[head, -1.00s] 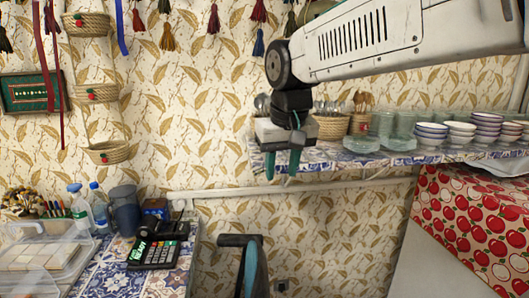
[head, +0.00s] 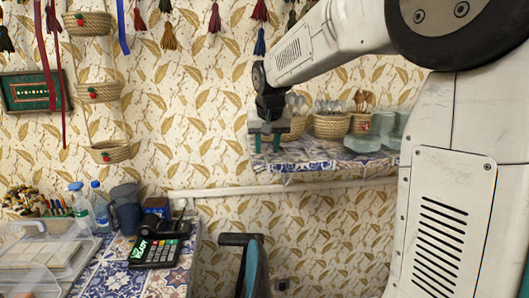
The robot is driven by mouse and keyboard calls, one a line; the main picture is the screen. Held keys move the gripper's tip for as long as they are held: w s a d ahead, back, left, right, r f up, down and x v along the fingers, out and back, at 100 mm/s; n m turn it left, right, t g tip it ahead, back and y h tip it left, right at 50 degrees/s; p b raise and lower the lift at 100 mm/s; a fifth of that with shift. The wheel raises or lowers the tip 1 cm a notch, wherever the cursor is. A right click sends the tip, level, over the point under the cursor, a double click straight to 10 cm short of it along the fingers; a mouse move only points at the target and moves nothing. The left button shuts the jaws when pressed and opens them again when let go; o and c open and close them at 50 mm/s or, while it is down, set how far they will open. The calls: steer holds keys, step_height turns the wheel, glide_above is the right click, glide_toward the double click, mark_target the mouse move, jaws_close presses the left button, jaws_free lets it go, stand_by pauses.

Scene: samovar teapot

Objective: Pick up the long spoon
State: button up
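Several metal spoons (head: 294,101) stand handle-down in a woven basket (head: 297,126) at the left end of the tiled shelf, partly hidden behind my gripper. More metal utensils (head: 330,106) stand in a second woven basket (head: 331,127) to the right. Brown wooden spoons (head: 362,97) stand in a container (head: 360,124) beside that. I cannot tell which one is the long spoon. My gripper (head: 267,149) points down in front of the shelf's left end, left of the first basket. Its two teal fingers are apart, with nothing visible between them.
Glasses (head: 383,122) and glass saucers (head: 362,143) stand on the tiled shelf (head: 316,151), right of the baskets. My arm hides the shelf's right part. Below left, a tiled counter (head: 118,279) holds a card terminal (head: 158,251), a dark cup (head: 126,212) and bottles (head: 99,205).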

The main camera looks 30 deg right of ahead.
steer(key=shift+w+d+f, duration=0.1)
steer(key=shift+w+f, duration=0.05)
steer(key=shift+f, duration=0.25)
steer(key=shift+f, duration=0.1)
jaws_close()
